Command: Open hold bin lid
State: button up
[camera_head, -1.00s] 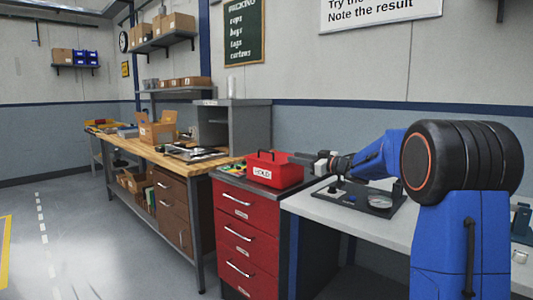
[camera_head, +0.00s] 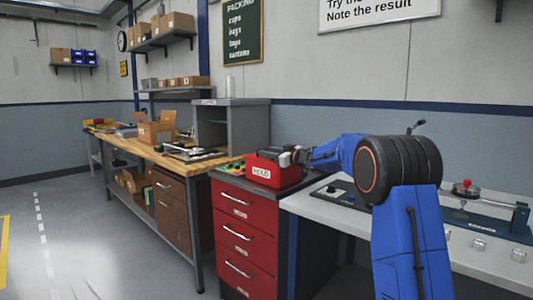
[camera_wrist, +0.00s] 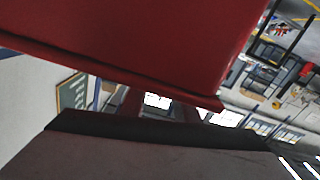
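The red hold bin (camera_head: 262,172) with a white HOLD label stands on top of the red drawer cabinet in the head view. My gripper (camera_head: 288,155) is at the bin's upper right side, and its fingers overlap the top of the bin. In the wrist view a large red panel (camera_wrist: 130,35) fills the top, very close to the camera. A dark grey and black shape crosses the bottom of that view. I cannot tell whether the fingers are closed on the lid or only beside it, nor how far the lid is raised.
The red drawer cabinet (camera_head: 247,232) stands between the wooden workbench (camera_head: 160,158) and a pale table (camera_head: 330,212). Small coloured items (camera_head: 236,168) lie left of the bin. A fixture with a red knob (camera_head: 467,184) is on the pale table at the right.

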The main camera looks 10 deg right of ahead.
jog(key=shift+w+a, duration=0.3)
grip_shut()
jog(key=shift+r, duration=0.1)
